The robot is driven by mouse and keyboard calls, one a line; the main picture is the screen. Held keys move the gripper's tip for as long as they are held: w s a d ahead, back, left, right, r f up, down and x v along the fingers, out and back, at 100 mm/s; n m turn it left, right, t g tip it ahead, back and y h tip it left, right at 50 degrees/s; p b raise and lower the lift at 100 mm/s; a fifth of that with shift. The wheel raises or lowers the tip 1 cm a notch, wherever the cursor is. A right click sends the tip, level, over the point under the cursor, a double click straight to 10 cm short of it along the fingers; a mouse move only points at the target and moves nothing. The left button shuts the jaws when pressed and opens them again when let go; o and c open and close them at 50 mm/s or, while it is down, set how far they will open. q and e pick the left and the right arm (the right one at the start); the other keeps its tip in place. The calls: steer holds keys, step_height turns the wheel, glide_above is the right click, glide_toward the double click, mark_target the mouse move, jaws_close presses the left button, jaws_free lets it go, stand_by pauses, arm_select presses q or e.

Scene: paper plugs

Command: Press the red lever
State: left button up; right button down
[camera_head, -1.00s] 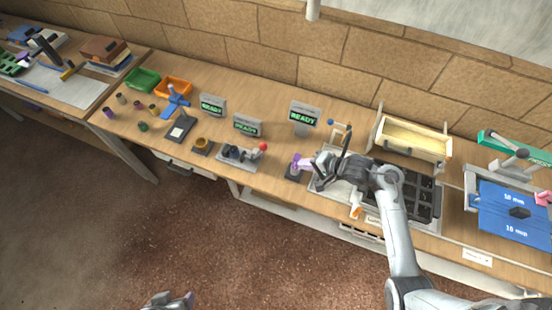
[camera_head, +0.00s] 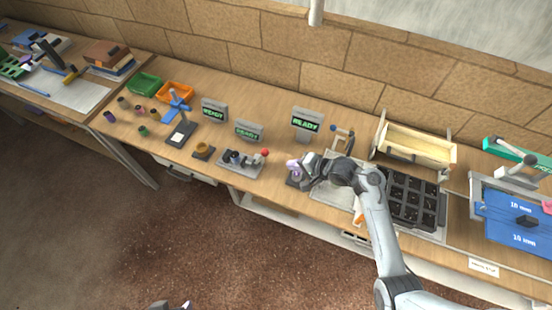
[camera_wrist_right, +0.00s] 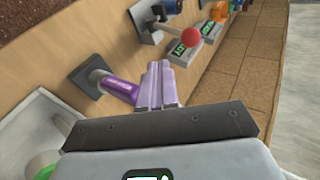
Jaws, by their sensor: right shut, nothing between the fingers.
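The red lever is a red ball knob (camera_head: 265,152) on a grey device (camera_head: 240,165) at the bench's front middle. In the right wrist view the red knob (camera_wrist_right: 190,37) is ahead, beyond the fingertips and a little right. My right gripper (camera_head: 292,164) is right of the lever, apart from it. Its purple fingers (camera_wrist_right: 158,85) are shut and empty. Beside them is a purple cylinder (camera_wrist_right: 122,90) on a dark base; I cannot tell whether they touch. Only a sliver of my left gripper (camera_head: 172,305) shows at the bottom edge.
Several display boxes reading READY, one (camera_head: 306,122) behind the gripper, stand along the bench. A blue press (camera_head: 178,118) and a dark ring block (camera_head: 203,150) are left of the lever. A black compartment tray (camera_head: 412,200) and wooden box (camera_head: 415,148) are to the right.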

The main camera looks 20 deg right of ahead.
arm_select(q)
steer(key=shift+f+b, duration=0.45)
steer(key=shift+f, duration=0.2)
arm_select(e)
steer(key=w+a+f, duration=0.2)
steer(key=w+a, duration=0.2)
steer(key=w, duration=0.2)
steer(key=shift+w, duration=0.15)
arm_select(q)
steer(key=shift+a, duration=0.1)
